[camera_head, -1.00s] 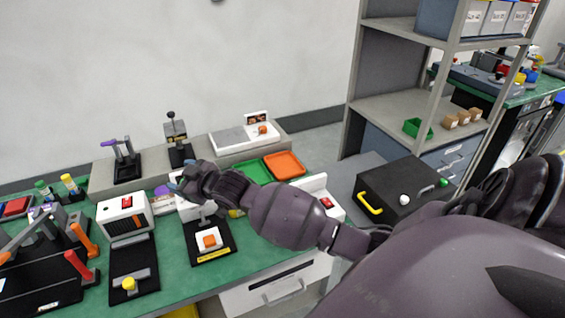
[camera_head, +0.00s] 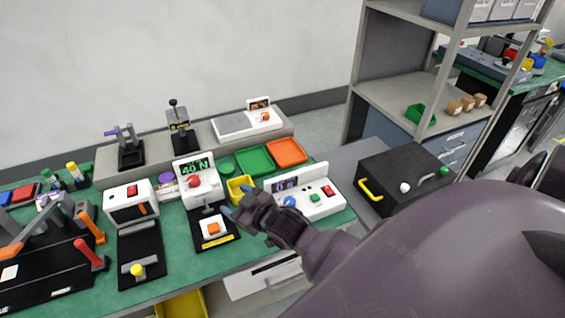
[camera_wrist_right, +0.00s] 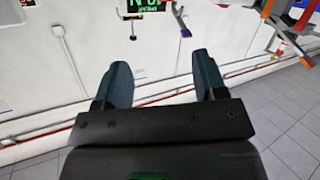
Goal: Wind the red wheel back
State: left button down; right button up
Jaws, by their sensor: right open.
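The red wheel (camera_head: 193,181) is a small round red knob on the front of a white press-like stand (camera_head: 200,199), just below a green-lit display reading about 40 N (camera_head: 194,168). An orange square piece (camera_head: 213,228) sits on a white block below it. My right gripper (camera_head: 234,201) is to the right of and nearer than the wheel, apart from it, in front of the yellow tray. In the right wrist view my right gripper (camera_wrist_right: 160,72) is open with nothing between its fingers. The display edge (camera_wrist_right: 147,6) shows at the top there. My left gripper is not in view.
A yellow tray (camera_head: 240,183), a green tray (camera_head: 254,160) and an orange tray (camera_head: 286,151) lie right of the stand. A white box with a blue knob (camera_head: 289,201) is close to my right gripper. A white unit with a red switch (camera_head: 132,190) stands left.

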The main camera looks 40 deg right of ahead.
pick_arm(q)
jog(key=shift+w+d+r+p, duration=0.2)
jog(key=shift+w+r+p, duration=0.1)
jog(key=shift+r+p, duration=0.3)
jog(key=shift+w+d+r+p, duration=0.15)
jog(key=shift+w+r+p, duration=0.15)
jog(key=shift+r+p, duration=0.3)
pick_arm(e)
jog(key=s+d+f+m+g+h, duration=0.2)
jog(key=s+f, duration=0.4)
jog(key=s, duration=0.6)
jog(key=shift+s+d+f+m, duration=0.2)
jog(key=shift+s+d+m, duration=0.05)
jog(key=shift+d+m, duration=0.25)
